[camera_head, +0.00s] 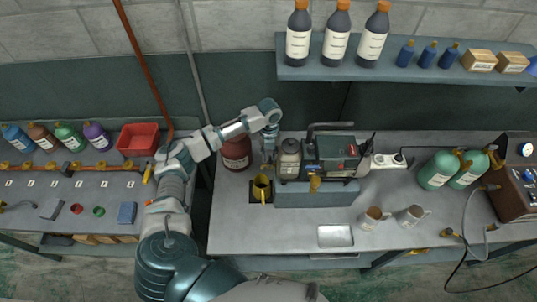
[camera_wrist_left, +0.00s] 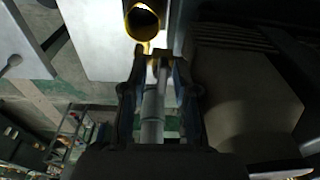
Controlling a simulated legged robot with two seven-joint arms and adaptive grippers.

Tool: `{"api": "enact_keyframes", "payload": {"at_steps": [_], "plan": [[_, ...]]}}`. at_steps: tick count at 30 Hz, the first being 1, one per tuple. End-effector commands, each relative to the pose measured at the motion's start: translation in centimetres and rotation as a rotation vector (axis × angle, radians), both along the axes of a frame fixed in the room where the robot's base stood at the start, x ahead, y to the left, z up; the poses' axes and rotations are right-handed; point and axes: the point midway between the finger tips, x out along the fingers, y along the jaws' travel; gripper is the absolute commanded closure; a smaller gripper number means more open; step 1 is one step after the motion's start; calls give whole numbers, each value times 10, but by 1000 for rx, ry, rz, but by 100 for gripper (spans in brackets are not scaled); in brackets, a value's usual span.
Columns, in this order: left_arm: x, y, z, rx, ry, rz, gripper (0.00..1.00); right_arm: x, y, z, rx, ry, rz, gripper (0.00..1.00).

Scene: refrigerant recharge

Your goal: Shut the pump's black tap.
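The pump (camera_head: 337,148), a dark machine with a black handle on top and a small red mark, stands on the bench in the head view. A thin black part (camera_head: 370,143) sticks up at its right side; I cannot tell whether this is the black tap. A brass fitting (camera_head: 315,182) is at its front. My left gripper (camera_head: 267,160) points down left of the pump, beside a pale jar with a dark top (camera_head: 289,158). In the left wrist view the fingertips (camera_wrist_left: 157,62) lie close together, but their gap is unclear. My right gripper is out of view.
A dark red container (camera_head: 236,152) stands to the left. A shelf (camera_head: 390,74) with bottles hangs above.

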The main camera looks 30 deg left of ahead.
Motion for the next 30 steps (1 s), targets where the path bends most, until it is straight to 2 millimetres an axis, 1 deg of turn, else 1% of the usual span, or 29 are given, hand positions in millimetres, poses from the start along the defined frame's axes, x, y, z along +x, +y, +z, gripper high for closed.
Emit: {"api": "enact_keyframes", "payload": {"at_steps": [1, 14, 17, 30], "plan": [[1, -4, 1, -7, -5, -4, 58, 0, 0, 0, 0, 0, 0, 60], [1, -7, 2, -6, -5, -4, 58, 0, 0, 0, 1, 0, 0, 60], [1, -8, 5, -7, -7, -5, 58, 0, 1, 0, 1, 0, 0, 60], [0, -9, 55, -7, -11, -8, 58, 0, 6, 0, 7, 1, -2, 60]]}}
